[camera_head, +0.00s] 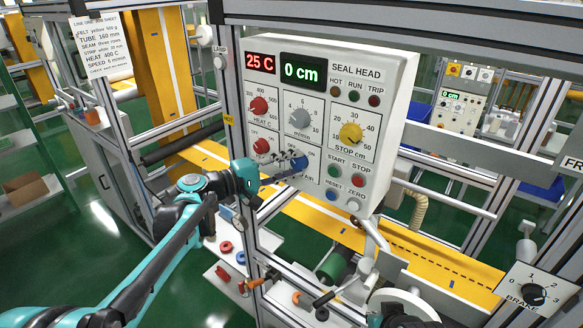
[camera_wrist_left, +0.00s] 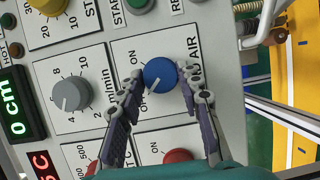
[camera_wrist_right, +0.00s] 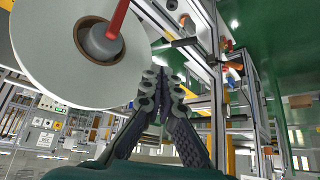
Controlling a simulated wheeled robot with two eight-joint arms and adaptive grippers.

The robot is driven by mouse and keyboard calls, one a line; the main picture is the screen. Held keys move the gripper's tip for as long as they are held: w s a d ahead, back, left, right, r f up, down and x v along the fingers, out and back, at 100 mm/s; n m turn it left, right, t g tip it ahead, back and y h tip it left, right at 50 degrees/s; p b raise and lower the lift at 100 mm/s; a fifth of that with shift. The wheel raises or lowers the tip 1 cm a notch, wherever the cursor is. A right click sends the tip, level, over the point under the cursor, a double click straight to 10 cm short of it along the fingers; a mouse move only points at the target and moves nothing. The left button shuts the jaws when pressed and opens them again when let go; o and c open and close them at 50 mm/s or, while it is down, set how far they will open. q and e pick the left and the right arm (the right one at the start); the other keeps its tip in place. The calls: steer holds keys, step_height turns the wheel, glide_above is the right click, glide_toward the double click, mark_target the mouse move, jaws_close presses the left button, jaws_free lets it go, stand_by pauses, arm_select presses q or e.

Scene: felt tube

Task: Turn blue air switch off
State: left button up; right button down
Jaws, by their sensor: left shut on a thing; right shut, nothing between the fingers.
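The blue AIR switch (camera_head: 299,162) is a round knob low on the grey SEAL HEAD panel (camera_head: 402,75). In the left wrist view the knob (camera_wrist_left: 160,75) has a white line pointing down-left, toward the partly covered OFF label; ON shows above it. My left gripper (camera_head: 280,172) reaches the panel from the left, and in the left wrist view its two fingers (camera_wrist_left: 163,80) are closed on opposite sides of the knob. My right gripper (camera_wrist_right: 160,75) is shut and empty, beside a large white roll.
A red switch (camera_head: 261,146) sits left of the blue knob, with a grey dial (camera_head: 300,118) above it. START, STOP, RESET and ZERO buttons are to the right. The displays read 25 C and 0 cm. The white roll (camera_wrist_right: 75,60) stands close to my right gripper.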

stand_by(0.5)
arm_select(q)
steer(key=o, duration=1.2)
steer(key=shift+c, duration=0.2)
steer(key=shift+a, duration=0.1)
steer(key=v, duration=1.2)
steer(key=shift+f, duration=0.15)
